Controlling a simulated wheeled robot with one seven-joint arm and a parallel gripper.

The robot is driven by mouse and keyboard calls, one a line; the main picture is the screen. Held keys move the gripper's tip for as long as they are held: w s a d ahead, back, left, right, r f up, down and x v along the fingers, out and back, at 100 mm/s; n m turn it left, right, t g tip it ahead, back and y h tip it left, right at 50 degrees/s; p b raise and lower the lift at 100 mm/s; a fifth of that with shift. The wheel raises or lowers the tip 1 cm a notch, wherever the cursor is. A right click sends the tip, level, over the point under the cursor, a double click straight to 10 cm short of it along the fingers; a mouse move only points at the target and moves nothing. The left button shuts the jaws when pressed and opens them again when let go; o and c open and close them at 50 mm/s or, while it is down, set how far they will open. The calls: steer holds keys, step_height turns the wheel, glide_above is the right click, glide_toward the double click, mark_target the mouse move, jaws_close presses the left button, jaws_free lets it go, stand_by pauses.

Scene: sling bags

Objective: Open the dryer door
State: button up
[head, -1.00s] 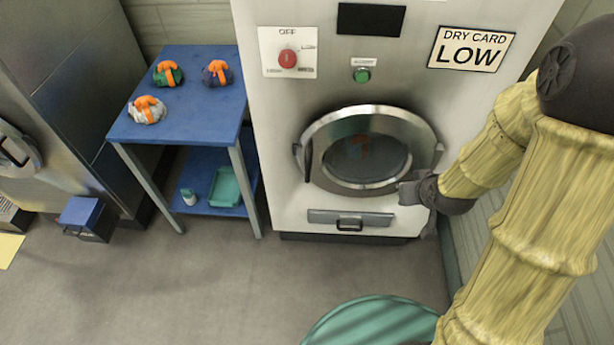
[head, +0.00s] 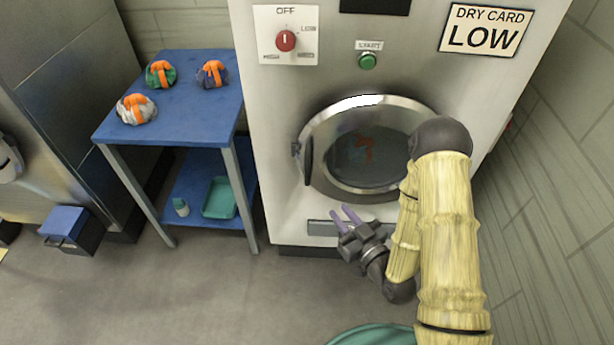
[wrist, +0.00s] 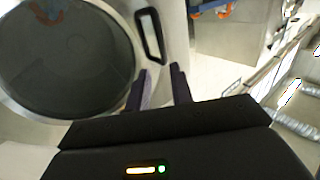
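The dryer door (head: 320,127) is a round silver ring with dark glass, and it looks shut against the dryer front. Its dark upright handle (head: 308,160) is on the left side of the ring. In the wrist view, the door glass (wrist: 65,55) fills the left and the handle (wrist: 150,36) stands just beyond my fingertips. My gripper (head: 343,213) is below the lower left of the door, its two purple fingers apart and pointing up toward it. In the wrist view my gripper (wrist: 161,72) is open with nothing between the fingers, apart from the handle.
The dryer has a red dial (head: 286,41), a green start button (head: 367,61) and a lower drawer panel (head: 322,229). A blue table (head: 185,110) with several small bags stands left of the door. A wall is close on the right.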

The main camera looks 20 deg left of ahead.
steer(key=b, duration=1)
glide_toward(309, 173)
steer(key=x, duration=1.1)
steer(key=shift+c, duration=0.2)
jaws_close()
